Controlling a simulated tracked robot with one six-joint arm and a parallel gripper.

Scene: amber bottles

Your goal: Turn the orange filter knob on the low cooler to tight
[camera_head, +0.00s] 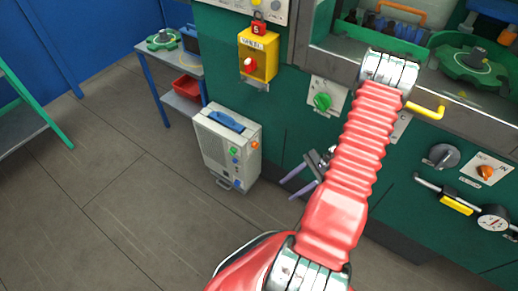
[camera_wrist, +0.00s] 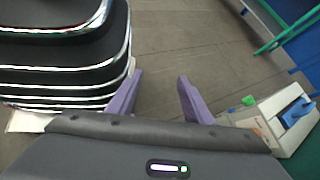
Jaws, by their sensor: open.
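The low cooler (camera_head: 216,152) is a pale grey box on the floor with a blue top handle. Its narrow front carries a green button, an orange knob (camera_head: 254,145) and a red part near the top edge. The knob's pointer and marks are too small to read. My gripper (camera_head: 291,187) is open and empty, to the right of the cooler and apart from it, partly hidden behind my red arm. In the wrist view the purple fingers (camera_wrist: 160,77) are spread over bare floor, and the cooler (camera_wrist: 270,115) stands at the right edge, its orange knob not clearly shown.
The green machine wall (camera_head: 265,115) rises behind the cooler, with a yellow box (camera_head: 258,62) and a green knob (camera_head: 322,101) on it. A small table (camera_head: 172,62) with a red bin stands behind left. Floor left and in front is clear.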

